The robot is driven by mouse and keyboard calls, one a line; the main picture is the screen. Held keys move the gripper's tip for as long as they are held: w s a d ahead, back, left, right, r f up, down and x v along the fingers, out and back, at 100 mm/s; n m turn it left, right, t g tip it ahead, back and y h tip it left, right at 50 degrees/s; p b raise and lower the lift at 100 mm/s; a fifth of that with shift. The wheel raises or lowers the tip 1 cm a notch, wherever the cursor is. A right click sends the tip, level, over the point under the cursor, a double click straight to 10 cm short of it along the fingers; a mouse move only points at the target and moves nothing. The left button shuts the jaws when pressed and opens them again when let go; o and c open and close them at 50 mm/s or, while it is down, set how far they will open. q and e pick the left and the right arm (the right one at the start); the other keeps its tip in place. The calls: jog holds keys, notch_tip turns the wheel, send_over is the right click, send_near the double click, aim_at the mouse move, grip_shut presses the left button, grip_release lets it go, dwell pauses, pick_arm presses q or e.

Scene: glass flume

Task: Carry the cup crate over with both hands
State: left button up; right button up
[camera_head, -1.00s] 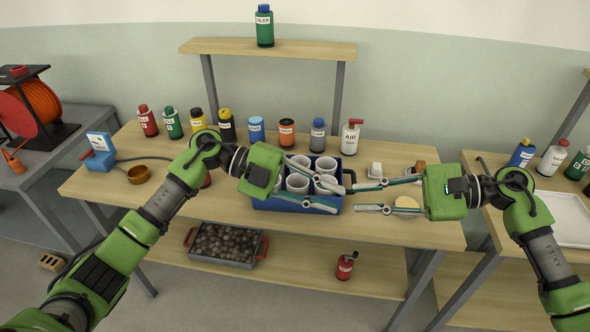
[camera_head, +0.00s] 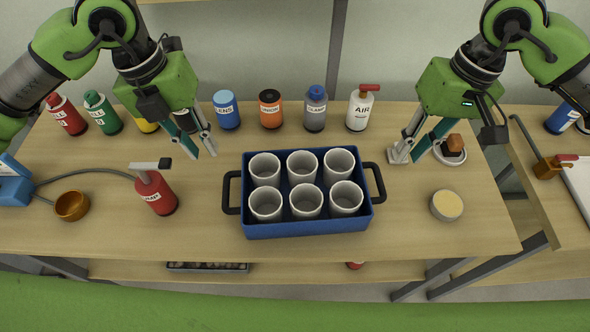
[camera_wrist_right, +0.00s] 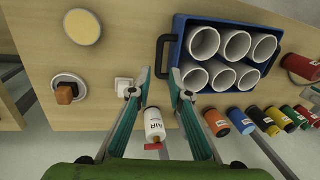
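The blue cup crate (camera_head: 305,229) stands on the wooden table with several white cups (camera_head: 305,201) upright in it. It has a black handle on its left end (camera_head: 230,192) and another on its right end (camera_head: 377,183). My left gripper (camera_head: 203,155) is open and empty, behind and left of the left handle. My right gripper (camera_head: 412,158) is open and empty, behind and right of the right handle. In the right wrist view, the crate (camera_wrist_right: 178,38) lies beyond the right gripper's parted fingertips (camera_wrist_right: 160,85), with one handle nearby. Neither gripper touches the crate.
Bottles line the table's back, including a white AIR bottle (camera_head: 360,108) between the crate and right gripper. A red bottle (camera_head: 155,192) and orange bowl (camera_head: 71,205) stand left. A round, yellow-topped item (camera_head: 446,206) sits right. The table (camera_head: 300,252) is clear before the crate.

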aim_at(226, 180)
pick_arm(q)
jog(key=shift+s+d, duration=0.1)
jog(key=shift+s, duration=0.1)
pick_arm(e)
jog(key=shift+s+d, duration=0.1)
jog(key=shift+s, duration=0.1)
